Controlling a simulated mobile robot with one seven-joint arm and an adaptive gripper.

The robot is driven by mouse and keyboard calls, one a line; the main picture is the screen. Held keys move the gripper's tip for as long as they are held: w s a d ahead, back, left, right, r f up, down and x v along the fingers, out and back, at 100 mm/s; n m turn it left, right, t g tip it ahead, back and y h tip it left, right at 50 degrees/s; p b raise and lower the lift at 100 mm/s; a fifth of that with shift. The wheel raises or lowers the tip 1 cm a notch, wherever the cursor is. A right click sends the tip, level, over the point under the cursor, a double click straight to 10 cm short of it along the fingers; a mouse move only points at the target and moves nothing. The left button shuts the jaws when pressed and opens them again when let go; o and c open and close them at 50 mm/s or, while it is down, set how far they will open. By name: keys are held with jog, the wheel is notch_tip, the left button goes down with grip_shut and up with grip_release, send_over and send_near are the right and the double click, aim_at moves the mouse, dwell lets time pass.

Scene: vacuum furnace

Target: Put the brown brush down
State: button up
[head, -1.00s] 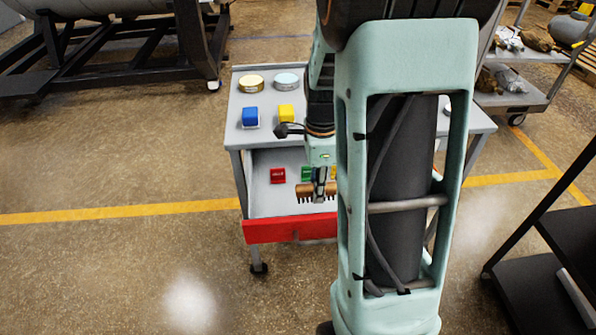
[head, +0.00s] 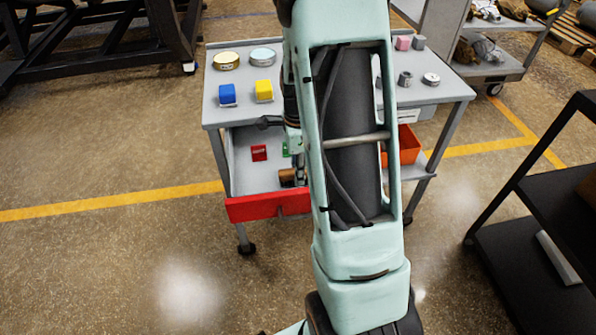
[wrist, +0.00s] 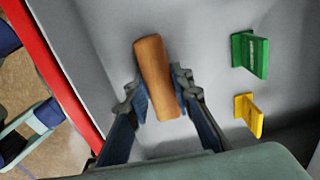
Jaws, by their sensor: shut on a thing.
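The brown brush (wrist: 152,62) is between the two fingers of my gripper (wrist: 161,84) in the wrist view, and the gripper is shut on it. The brush points up the picture, slightly tilted, over the grey floor of the open drawer (wrist: 95,35). I cannot tell whether it touches the floor. In the head view a small brown part of the brush (head: 287,176) shows inside the drawer, behind its red front (head: 262,206). My arm hides most of the gripper and brush there.
A green block (wrist: 250,54) and a yellow block (wrist: 248,115) stand in the drawer right of the brush. The tabletop holds blue (head: 227,95) and yellow (head: 264,91) blocks and round tins. An orange bin (head: 408,145) sits at right.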

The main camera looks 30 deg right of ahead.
jog(key=shift+f, duration=0.15)
jog(key=o, duration=1)
notch_tip(320, 180, up, 12)
jog(key=shift+r+p, duration=0.2)
jog(key=shift+p, duration=0.7)
